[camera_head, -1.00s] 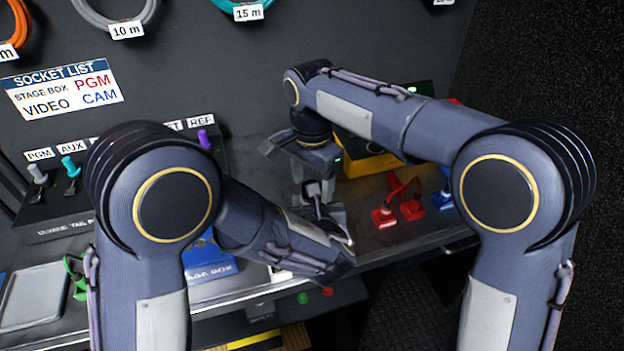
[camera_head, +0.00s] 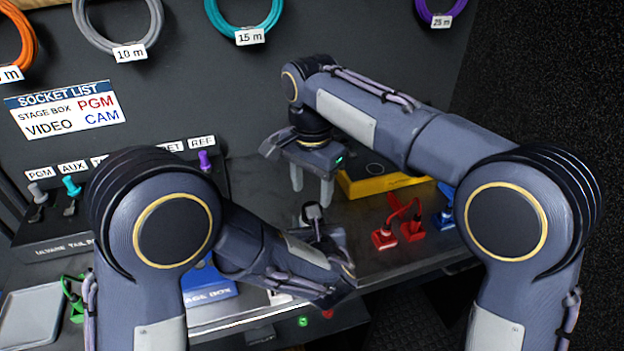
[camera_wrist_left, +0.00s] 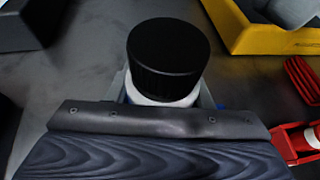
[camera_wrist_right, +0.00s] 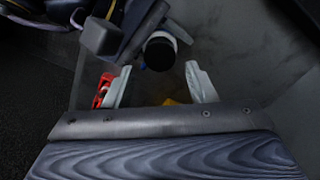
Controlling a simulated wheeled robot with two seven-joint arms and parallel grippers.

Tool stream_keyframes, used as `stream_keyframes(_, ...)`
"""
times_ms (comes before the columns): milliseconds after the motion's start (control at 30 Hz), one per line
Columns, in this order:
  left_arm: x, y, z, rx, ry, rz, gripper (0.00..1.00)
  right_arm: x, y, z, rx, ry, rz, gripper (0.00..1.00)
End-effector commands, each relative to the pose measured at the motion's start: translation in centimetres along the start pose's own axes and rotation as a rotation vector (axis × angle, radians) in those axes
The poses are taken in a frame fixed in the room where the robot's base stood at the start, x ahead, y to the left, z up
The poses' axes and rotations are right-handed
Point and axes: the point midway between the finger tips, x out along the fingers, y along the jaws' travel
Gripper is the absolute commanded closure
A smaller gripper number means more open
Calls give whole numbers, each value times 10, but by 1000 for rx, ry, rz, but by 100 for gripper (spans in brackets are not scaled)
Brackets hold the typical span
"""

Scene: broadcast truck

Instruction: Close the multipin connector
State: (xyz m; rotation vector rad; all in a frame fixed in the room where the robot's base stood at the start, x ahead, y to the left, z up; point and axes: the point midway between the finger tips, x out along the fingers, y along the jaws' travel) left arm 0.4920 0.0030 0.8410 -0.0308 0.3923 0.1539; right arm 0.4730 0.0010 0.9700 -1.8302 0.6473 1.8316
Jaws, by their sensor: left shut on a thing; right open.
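My left gripper (camera_head: 318,240) is shut on an upright cylinder with a black round top (camera_head: 313,211), likely the multipin connector. In the left wrist view its black top (camera_wrist_left: 168,55) covers most of a white body with a bit of blue. The left fingers are largely hidden. My right gripper (camera_head: 312,187) is open above it, fingers pointing down, with nothing in its jaws. In the right wrist view the black top (camera_wrist_right: 160,53) lies between and slightly beyond the right fingertips (camera_wrist_right: 158,72). Whether the cap is seated on the body is hidden.
A yellow box (camera_head: 385,185) stands behind the grippers. Red connectors with a cable (camera_head: 411,228) and a blue one (camera_head: 445,215) stand at right. A blue stage box (camera_head: 208,285) is partly behind my left arm. A panel with plugs (camera_head: 55,235) is at left. Bare bench lies between.

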Motion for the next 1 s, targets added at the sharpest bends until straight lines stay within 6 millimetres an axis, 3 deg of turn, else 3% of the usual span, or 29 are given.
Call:
stream_keyframes(167, 0, 0, 0, -1, -1, 0, 100, 0, -1, 1, -350, -5, 10, 49)
stream_keyframes(800, 0, 0, 0, 0, -1, 0, 100, -18, -2, 3, -2132, -19, 5, 49)
stream_keyframes(1000, 0, 0, 0, -1, -1, 0, 100, -25, -1, 1, -2609, -9, -1, 49)
